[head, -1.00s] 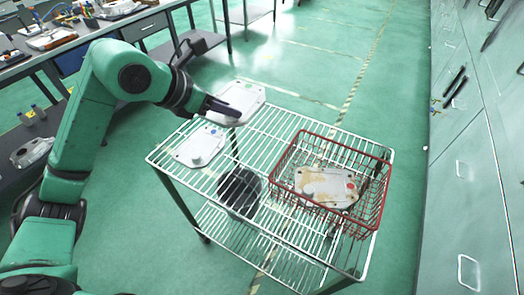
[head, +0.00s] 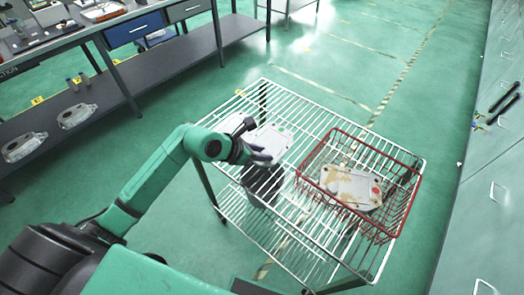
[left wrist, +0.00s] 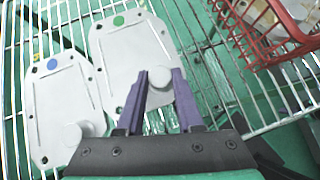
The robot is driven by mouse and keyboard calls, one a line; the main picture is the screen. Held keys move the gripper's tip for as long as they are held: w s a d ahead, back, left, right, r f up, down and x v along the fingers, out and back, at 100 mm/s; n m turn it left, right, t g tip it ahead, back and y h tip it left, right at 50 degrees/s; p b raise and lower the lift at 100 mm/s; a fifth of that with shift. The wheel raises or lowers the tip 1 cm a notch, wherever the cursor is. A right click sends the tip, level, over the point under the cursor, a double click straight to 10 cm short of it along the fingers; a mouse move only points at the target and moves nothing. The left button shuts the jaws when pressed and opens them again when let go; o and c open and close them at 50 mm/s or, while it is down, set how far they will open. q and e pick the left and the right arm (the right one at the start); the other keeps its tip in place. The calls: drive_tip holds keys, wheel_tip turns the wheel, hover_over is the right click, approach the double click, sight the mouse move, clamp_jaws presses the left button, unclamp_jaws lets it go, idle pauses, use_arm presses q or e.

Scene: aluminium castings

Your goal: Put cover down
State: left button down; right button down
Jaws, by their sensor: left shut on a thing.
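A light grey cover with a green dot (head: 272,137) is at the left part of the wire rack, beside a similar cover with a blue dot (head: 233,124). My left gripper (head: 261,157) is shut on the round knob of the green-dot cover. In the left wrist view the purple fingers (left wrist: 160,82) sit on both sides of that knob, and the green-dot cover (left wrist: 124,52) lies flat, close beside the blue-dot cover (left wrist: 62,105). It looks at or very near rack level; contact underneath is hidden. My right gripper is not in view.
A red wire basket (head: 408,200) on the rack's right holds a stained cover with a red dot (head: 350,188). A workbench (head: 110,28) with castings is at the back left. Some bare rack lies behind the covers.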

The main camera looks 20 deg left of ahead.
use_arm(q)
drive_tip(key=shift+f, duration=0.1)
drive_tip(key=c, duration=0.5)
unclamp_jaws()
drive_tip(key=shift+c, duration=0.2)
drive_tip(key=b+v, duration=0.2)
drive_tip(key=v, duration=1)
drive_tip(key=shift+a, duration=0.1)
